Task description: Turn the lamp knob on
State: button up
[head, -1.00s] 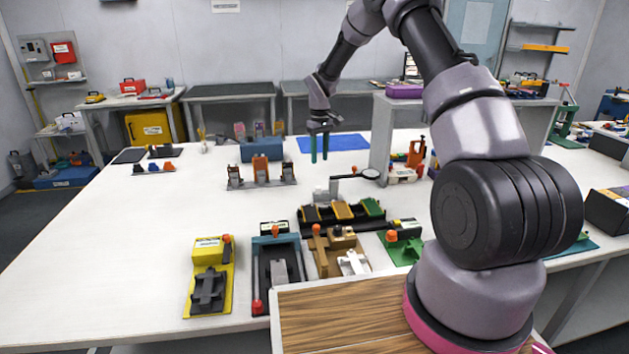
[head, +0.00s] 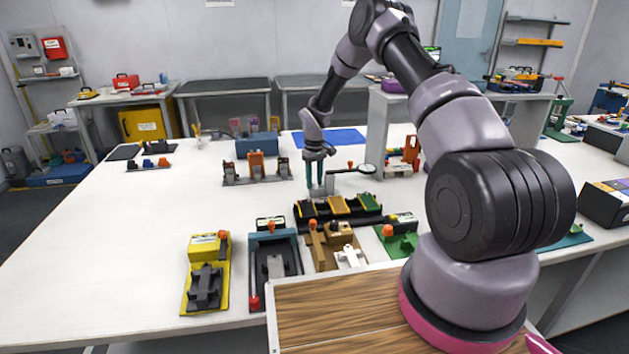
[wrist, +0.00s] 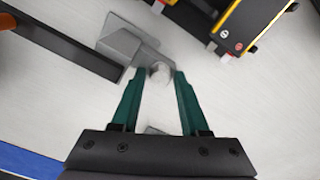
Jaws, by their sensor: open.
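A small pale round knob (wrist: 160,71) sits by the base. My gripper (wrist: 159,80) is open, with one green finger on each side of the knob. I cannot tell whether the fingers touch it. In the head view my gripper (head: 315,190) points down at the lamp's base, and the knob is too small to make out.
A black rack with yellow and green blocks (head: 340,211) stands just in front of the lamp. Several fixtures, including a yellow one (head: 207,262), line the front edge. A stand with orange parts (head: 257,172) is to the left.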

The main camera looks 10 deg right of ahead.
grip_shut()
jog(key=m, duration=0.4)
jog(key=shift+m, duration=0.4)
jog(key=m, duration=0.4)
jog(key=shift+m, duration=0.3)
jog(key=m, duration=0.4)
jog(key=shift+m, duration=2.3)
